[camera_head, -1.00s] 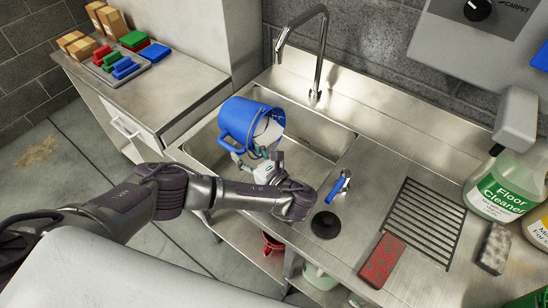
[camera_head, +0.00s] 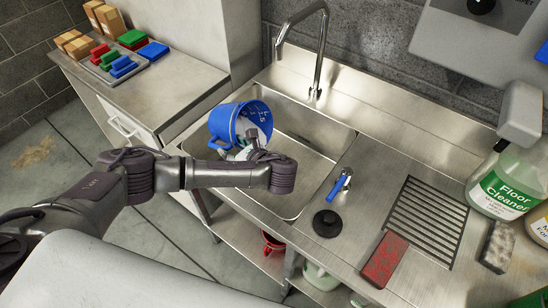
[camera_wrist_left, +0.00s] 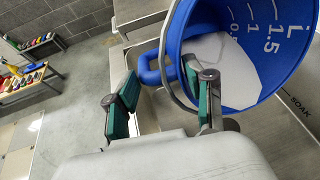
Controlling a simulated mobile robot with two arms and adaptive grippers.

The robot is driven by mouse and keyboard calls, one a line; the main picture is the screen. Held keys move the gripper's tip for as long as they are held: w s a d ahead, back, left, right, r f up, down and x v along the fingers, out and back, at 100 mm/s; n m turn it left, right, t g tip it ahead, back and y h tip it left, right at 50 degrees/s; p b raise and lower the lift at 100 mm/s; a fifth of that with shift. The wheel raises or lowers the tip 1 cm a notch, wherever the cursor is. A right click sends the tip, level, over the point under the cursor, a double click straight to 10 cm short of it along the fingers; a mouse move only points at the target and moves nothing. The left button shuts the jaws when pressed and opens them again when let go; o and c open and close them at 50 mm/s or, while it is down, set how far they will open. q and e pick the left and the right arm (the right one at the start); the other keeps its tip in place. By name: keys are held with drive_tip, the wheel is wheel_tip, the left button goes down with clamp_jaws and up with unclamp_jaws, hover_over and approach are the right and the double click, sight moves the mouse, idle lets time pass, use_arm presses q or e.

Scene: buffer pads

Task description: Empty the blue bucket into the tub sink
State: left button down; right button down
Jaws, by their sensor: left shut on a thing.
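The blue bucket (camera_head: 226,122) is tilted over the left part of the tub sink (camera_head: 312,168), its mouth turned to the right. In the left wrist view the bucket (camera_wrist_left: 283,75) shows white volume marks inside and something pale grey-white in it; I cannot tell whether this is liquid. My left gripper (camera_head: 240,153) is shut on the bucket's handle, partly hidden by my wrist. The green-padded fingers (camera_wrist_left: 162,98) are either side of the handle in the left wrist view. My right gripper is not in view.
A tall faucet (camera_head: 318,50) stands behind the sink. Right of it are a blue-handled tool (camera_head: 339,187), a black round plug (camera_head: 326,223), a red sponge (camera_head: 384,260), a drain grate (camera_head: 428,222) and a floor cleaner jug (camera_head: 503,185). A side counter (camera_head: 150,95) stands left.

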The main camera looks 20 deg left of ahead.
use_arm(q)
drive_tip(key=a+h+p, duration=0.1)
drive_tip(key=p, duration=0.1)
drive_tip(key=a+f+g+h+p, duration=0.1)
drive_tip(key=h+p, duration=0.1)
drive_tip(key=f+h+p, duration=0.1)
drive_tip(key=p, duration=0.1)
drive_tip(key=shift+w+a+f+n+g+h, duration=0.1)
drive_tip(key=shift+w+a+n+g+h, duration=0.2)
drive_tip(key=shift+w+a+h, duration=0.1)
drive_tip(key=shift+w+a+f+h, duration=0.1)
drive_tip(key=shift+a+f+h, duration=0.1)
drive_tip(key=shift+f+h, duration=0.1)
drive_tip(key=a+f+h, duration=0.1)
drive_tip(key=w+a+g+h, duration=0.1)
drive_tip(key=a+f+h+p, duration=0.1)
drive_tip(key=shift+w+a+f+h, duration=0.3)
drive_tip(key=shift+h, duration=0.1)
drive_tip(key=shift+w+a+f+g+h+b, duration=0.2)
drive_tip(key=shift+a+f+g+h+b, duration=0.1)
drive_tip(key=shift+a+f+h+b, duration=0.15)
drive_tip(key=a+h+b, duration=0.1)
drive_tip(key=b, duration=0.1)
drive_tip(key=w+f+h+b, duration=0.1)
drive_tip(key=b, duration=0.1)
drive_tip(key=shift+a+n+g+h, duration=0.3)
drive_tip(key=shift+a+g+h, duration=0.05)
drive_tip(key=shift+a+g, duration=0.05)
